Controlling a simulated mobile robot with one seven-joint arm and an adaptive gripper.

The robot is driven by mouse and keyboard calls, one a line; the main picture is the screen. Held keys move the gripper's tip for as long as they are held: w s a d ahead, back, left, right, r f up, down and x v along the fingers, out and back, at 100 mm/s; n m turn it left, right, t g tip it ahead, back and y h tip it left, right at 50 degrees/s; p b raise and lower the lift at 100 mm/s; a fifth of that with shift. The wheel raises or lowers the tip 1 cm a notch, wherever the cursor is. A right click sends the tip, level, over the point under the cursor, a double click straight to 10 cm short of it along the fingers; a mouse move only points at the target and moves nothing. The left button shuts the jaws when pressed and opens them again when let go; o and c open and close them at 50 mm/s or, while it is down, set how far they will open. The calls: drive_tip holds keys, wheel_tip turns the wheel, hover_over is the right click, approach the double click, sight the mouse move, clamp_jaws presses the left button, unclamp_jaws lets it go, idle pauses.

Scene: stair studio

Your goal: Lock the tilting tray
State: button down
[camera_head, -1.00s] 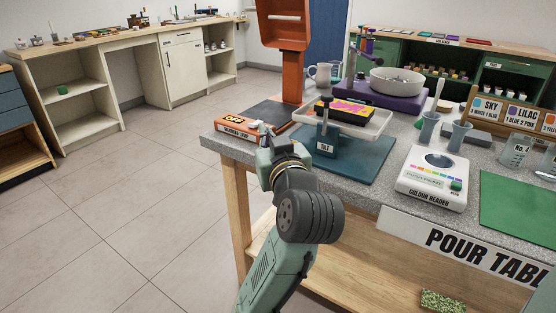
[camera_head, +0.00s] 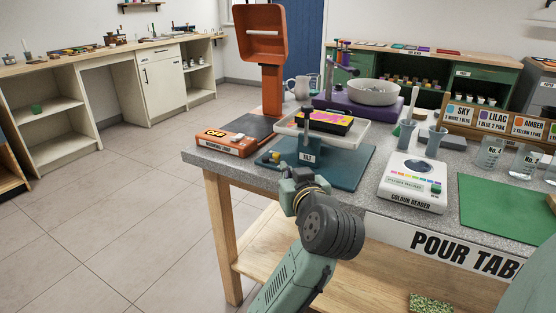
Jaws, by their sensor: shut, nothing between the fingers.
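The white tilting tray (camera_head: 355,141) stands on a post above a teal base (camera_head: 345,174) marked TILT, on the pour table. A black panel with a pink and yellow pattern (camera_head: 325,122) lies on the tray. I cannot tell whether the tray is exactly level. A small yellow and blue-grey part (camera_head: 269,157) shows at the base's left edge; I cannot make out whether it is a lock. My gripper (camera_head: 300,178) is shut and empty, in front of the base's near left edge. Its fingertips are mostly hidden by my wrist, so contact cannot be judged.
An orange lamp (camera_head: 262,60) with its base marked OFF stands left of the tray. The colour reader (camera_head: 413,182) and grey cups (camera_head: 406,134) are to the right. A purple stand with a white bowl (camera_head: 373,92) is behind. Open floor (camera_head: 130,190) lies left of the table.

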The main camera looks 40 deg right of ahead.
sight(275, 156)
drive_tip(key=p+x, duration=0.1)
drive_tip(key=x, duration=0.8)
drive_tip(key=shift+w+d+f, duration=0.1)
drive_tip(key=shift+w+d, duration=0.1)
drive_tip(key=shift+w, duration=0.15)
drive_tip(key=shift+w+d+p, duration=0.1)
drive_tip(key=shift+d+p, duration=0.6)
drive_tip(key=shift+d, duration=0.45)
drive_tip(key=shift+w+d+p, duration=0.35)
drive_tip(key=shift+d+p, duration=0.1)
drive_tip(key=shift+d, duration=0.1)
drive_tip(key=shift+w+d, duration=0.1)
idle(0.8)
